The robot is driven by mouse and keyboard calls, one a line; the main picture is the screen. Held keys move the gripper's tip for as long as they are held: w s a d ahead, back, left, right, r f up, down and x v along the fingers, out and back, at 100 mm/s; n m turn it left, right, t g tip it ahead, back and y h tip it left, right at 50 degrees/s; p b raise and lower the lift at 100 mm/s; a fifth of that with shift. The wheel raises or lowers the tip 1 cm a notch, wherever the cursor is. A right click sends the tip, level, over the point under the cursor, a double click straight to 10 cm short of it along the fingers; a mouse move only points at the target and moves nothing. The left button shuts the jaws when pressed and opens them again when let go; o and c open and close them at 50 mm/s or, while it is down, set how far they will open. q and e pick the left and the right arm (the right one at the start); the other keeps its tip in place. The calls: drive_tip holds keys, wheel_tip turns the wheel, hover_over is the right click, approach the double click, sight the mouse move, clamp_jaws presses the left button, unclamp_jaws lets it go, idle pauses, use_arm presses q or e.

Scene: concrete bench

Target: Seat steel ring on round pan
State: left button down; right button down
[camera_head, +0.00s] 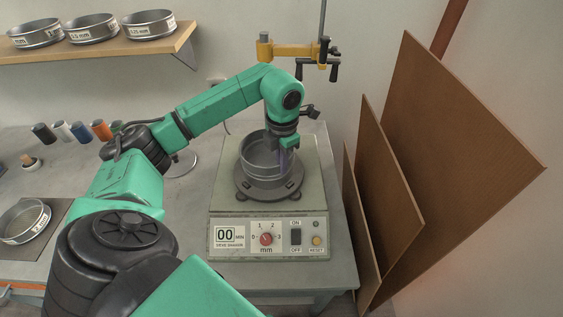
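A grey steel ring (260,160) stands upright at the round pan (262,189), a dark, wide-rimmed base on top of the shaker machine. The ring looks level and centred over the pan. I cannot tell whether it rests fully on it or is slightly above. My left gripper (284,162) points down at the ring's right side, with its fingers at the wall and partly overlapping the ring's inside. The finger gap is too small and dark to tell whether it is shut on the wall. My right gripper is not in view.
The shaker (268,240) has a knob and switch in front. A yellow clamp arm (290,50) is behind it. Brown boards (440,150) lean at the right. Another sieve (24,221) lies on a dark mat at the left. Several sieves stand on the shelf (110,52); coloured jars (100,130) are behind.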

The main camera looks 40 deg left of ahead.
use_arm(q)
drive_tip(key=shift+f+b, duration=0.5)
drive_tip(key=shift+f, duration=0.1)
idle(0.3)
drive_tip(key=c, duration=1)
unclamp_jaws()
wheel_tip(320, 180, up, 6)
drive_tip(key=shift+f+b, duration=0.15)
drive_tip(key=shift+b, duration=0.6)
wheel_tip(320, 180, up, 9)
drive_tip(key=p, duration=0.3)
drive_tip(key=shift+d+f, duration=0.1)
